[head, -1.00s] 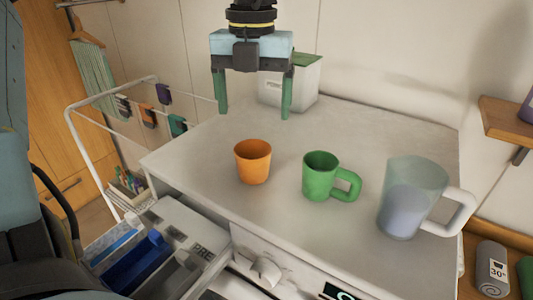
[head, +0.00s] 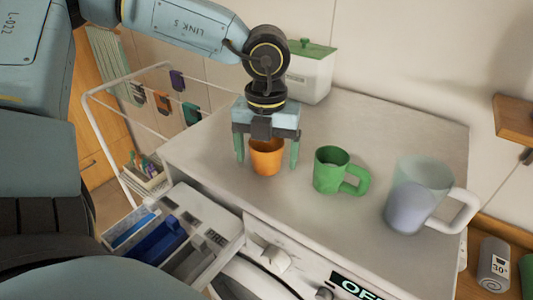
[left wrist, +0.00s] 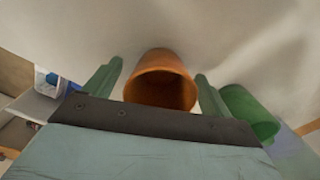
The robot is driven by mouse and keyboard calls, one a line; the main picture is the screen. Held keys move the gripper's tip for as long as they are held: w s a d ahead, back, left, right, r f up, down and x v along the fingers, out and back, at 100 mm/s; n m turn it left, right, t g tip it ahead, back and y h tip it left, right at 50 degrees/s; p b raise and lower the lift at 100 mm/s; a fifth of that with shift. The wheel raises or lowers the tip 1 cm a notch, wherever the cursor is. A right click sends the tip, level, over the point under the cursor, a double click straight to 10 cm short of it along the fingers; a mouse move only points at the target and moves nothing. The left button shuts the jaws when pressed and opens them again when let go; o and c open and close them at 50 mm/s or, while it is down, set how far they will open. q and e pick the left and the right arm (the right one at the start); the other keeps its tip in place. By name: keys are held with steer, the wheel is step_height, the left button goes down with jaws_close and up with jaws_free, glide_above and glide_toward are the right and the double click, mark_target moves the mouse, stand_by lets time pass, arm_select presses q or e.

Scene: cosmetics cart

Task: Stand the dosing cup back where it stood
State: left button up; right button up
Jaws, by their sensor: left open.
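An orange handleless cup (head: 266,161) stands upright on the pale worktop (head: 330,225); I take it to be the dosing cup. My left gripper (head: 267,164) is open and hangs over it, with one green finger on each side. In the left wrist view the cup (left wrist: 160,78) shows its open mouth between the fingers, with a gap on both sides. The gripper body hides part of the cup's rim in the head view. My right gripper is not in view.
A green mug (head: 329,171) stands just right of the cup, near the right finger. A translucent jug (head: 407,200) stands farther right. A white box with green lid (head: 311,76) is at the back. An open detergent drawer (head: 220,243) juts out at the front left.

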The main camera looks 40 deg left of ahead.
arm_select(q)
steer(key=c, duration=1.1)
steer(key=shift+r, duration=0.1)
